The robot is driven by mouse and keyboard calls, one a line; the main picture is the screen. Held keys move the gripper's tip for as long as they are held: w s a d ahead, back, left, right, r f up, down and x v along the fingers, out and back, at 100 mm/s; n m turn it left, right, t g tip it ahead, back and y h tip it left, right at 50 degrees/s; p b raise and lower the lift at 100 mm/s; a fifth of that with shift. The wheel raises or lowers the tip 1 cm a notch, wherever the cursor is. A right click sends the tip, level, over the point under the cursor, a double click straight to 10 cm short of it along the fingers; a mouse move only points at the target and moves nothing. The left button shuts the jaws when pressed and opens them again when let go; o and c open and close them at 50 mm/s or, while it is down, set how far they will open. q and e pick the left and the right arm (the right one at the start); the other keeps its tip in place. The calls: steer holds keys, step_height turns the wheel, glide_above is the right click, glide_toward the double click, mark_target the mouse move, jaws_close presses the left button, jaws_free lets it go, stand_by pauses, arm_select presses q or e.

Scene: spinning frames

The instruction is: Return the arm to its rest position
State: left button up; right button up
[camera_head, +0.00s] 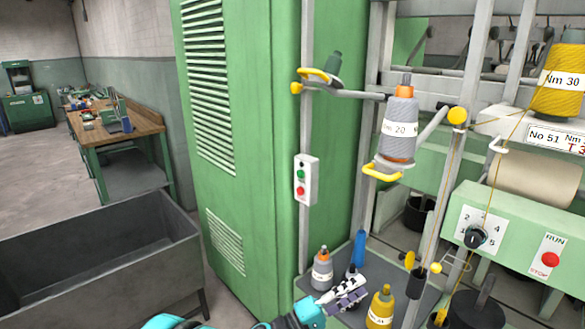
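My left arm comes in at the bottom edge with teal and dark links. Its white and dark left gripper (350,289) is over the dark shelf (411,283), between a grey spool (322,269) and a yellow spool (380,308). I see nothing clearly held in it. The view is too small to tell how far its fingers are apart. My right gripper is not in view.
The green cabinet (243,120) stands left of the shelf. A grey-wrapped cone (398,130) sits on a yellow-ended holder above. A blue bobbin (359,248) stands behind the gripper. The machine panel (515,240) is at right, an empty grey bin (100,260) at left.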

arm_select(q)
steer(key=s+a+f+m+y, duration=0.1)
steer(key=s+a+f+y, duration=0.1)
steer(key=s+a+y, duration=0.4)
steer(key=s+a+f+m+y, duration=0.1)
steer(key=s+a+f+y, duration=0.2)
steer(key=a, duration=1.4)
steer(key=s+a+f+m+y, duration=0.1)
steer(key=s+a+f+y, duration=0.1)
steer(key=s+a+y, duration=0.8)
steer(key=shift+s+a+f+m+y, duration=0.15)
steer(key=shift+a+m+y, duration=0.25)
steer(key=shift+a, duration=0.85)
